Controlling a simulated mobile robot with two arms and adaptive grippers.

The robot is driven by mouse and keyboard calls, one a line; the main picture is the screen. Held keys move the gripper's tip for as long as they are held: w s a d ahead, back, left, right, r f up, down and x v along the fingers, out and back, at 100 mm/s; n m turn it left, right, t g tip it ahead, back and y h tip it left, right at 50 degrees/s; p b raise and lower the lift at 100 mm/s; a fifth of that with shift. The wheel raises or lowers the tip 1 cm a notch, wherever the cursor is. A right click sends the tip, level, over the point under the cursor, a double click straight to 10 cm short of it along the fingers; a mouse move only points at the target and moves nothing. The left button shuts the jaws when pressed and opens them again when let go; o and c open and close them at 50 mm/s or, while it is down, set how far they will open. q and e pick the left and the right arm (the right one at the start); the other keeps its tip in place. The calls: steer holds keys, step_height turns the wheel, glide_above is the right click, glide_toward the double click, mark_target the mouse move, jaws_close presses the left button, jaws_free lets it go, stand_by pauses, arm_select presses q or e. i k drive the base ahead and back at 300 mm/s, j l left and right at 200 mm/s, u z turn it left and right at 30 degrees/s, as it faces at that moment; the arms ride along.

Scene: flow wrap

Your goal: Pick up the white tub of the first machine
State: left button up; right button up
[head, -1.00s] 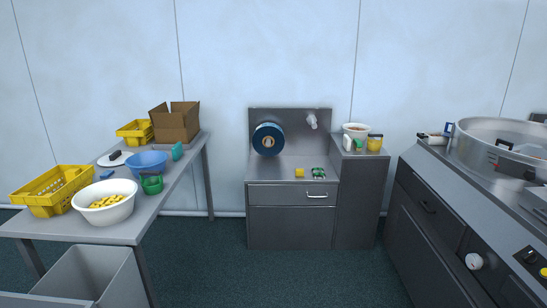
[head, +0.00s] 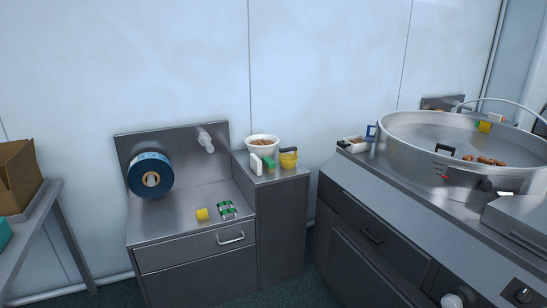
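A white tub (head: 262,143) with brownish contents stands upright on top of the tall narrow steel cabinet (head: 278,232), against the back wall. Small items stand close in front of and beside it: a white one (head: 256,165), a green one (head: 269,165) and a yellow container (head: 288,160). They hide part of its lower side. To the right is a machine with a large round steel pan (head: 405,150) holding several brown pieces (head: 484,160). Neither of my grippers is in view.
A steel bench (head: 165,232) carries a blue roll (head: 150,174), a yellow block (head: 202,214) and green-and-white pieces (head: 227,210). A table edge with a cardboard box (head: 18,178) is at the left. Dark floor shows between the cabinet and the machine.

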mark_target(353, 145)
steer(key=i+j+z, duration=0.1)
steer(key=i+z, duration=0.3)
steer(key=i+j+z, duration=0.2)
steer(key=i+z, duration=0.2)
steer(key=i+j+u, duration=0.15)
steer(key=i, duration=0.35)
